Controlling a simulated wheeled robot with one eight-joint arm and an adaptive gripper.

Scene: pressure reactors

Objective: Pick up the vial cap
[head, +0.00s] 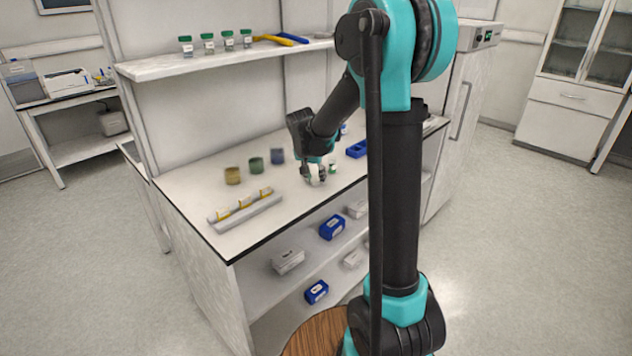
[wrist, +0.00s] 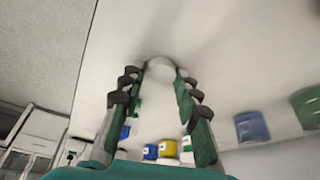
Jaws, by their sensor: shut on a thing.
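My gripper (head: 314,177) is low over the white worktop, near its front edge. In the wrist view my gripper (wrist: 160,72) has its two green fingers with dark pads on both sides of a pale round thing, which I take to be the vial cap (wrist: 160,64). The fingers are shut on it, and it shows pale between them in the head view (head: 316,171). Its outline is blurred, and I cannot tell whether it touches the worktop. A small green-capped vial (head: 332,168) stands just right of the gripper.
Yellow (head: 232,176), green (head: 256,165) and blue (head: 277,157) jars stand left of the gripper. A grey rack (head: 246,211) lies nearer the front left. A blue box (head: 357,149) is at the right. A shelf (head: 220,60) with several green-capped vials hangs above the worktop.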

